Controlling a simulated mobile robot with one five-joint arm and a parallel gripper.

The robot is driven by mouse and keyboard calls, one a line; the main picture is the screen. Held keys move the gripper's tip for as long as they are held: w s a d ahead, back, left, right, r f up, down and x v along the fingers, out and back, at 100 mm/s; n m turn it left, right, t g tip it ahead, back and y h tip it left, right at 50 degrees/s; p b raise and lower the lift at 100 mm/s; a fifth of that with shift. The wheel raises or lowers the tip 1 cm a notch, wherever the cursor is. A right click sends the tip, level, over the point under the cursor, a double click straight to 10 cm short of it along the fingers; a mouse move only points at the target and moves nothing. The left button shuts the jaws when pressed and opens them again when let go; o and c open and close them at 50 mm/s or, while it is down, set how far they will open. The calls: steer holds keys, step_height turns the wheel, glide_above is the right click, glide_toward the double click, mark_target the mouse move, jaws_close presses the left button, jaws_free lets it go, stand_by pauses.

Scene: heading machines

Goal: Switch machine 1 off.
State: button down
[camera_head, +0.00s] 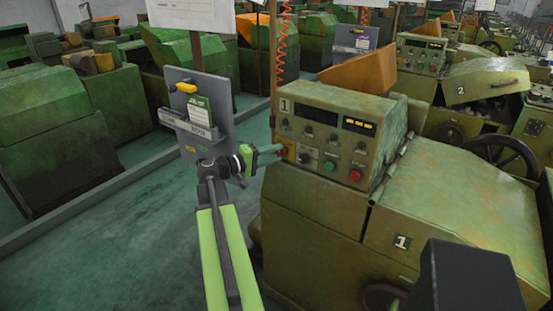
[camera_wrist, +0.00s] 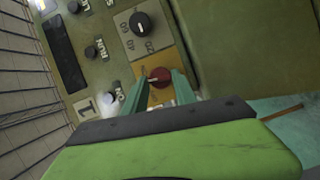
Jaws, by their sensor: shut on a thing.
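Machine 1 (camera_head: 335,205) is a worn green machine with a "1" on its control panel (camera_head: 318,118). A red rotary switch (camera_wrist: 159,84) on a yellow plate (camera_wrist: 152,62) sits at the panel's left edge. In the wrist view a pale mark on the switch points to the picture's left. My gripper (camera_head: 280,151) reaches the panel from the left, with its two teal fingers shut on the red switch from both sides. In the head view the fingers largely hide the switch. A white lamp (camera_wrist: 109,98) beside an "ON" label looks lit.
The panel also has a green button (camera_head: 328,166), a red button (camera_head: 355,175), a black dial (camera_wrist: 141,24) and a lit yellow display (camera_head: 359,126). A grey board with cards (camera_head: 200,110) stands left of the panel. Machine 2 (camera_head: 485,85) stands behind right. Green floor is open at left.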

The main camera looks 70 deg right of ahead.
steer(key=n+h+b, duration=0.1)
steer(key=n+b, duration=0.1)
steer(key=n, duration=0.1)
steer(key=f+n+h+b, duration=0.1)
steer(key=n+b, duration=0.2)
steer(key=n, duration=0.1)
steer(key=n+h+b, duration=0.2)
steer(key=n+b, duration=0.1)
steer(key=shift+s+a+f+n+g, duration=0.2)
steer(key=shift+s+n+g, duration=0.05)
steer(key=shift+n+g, duration=0.15)
steer(key=shift+n, duration=0.3)
steer(key=c, duration=1)
jaws_free()
steer(key=shift+r, duration=0.1)
steer(key=shift+w, duration=0.1)
steer(key=b+v, duration=0.5)
steer(key=v, duration=1.2)
steer(key=shift+a, duration=0.2)
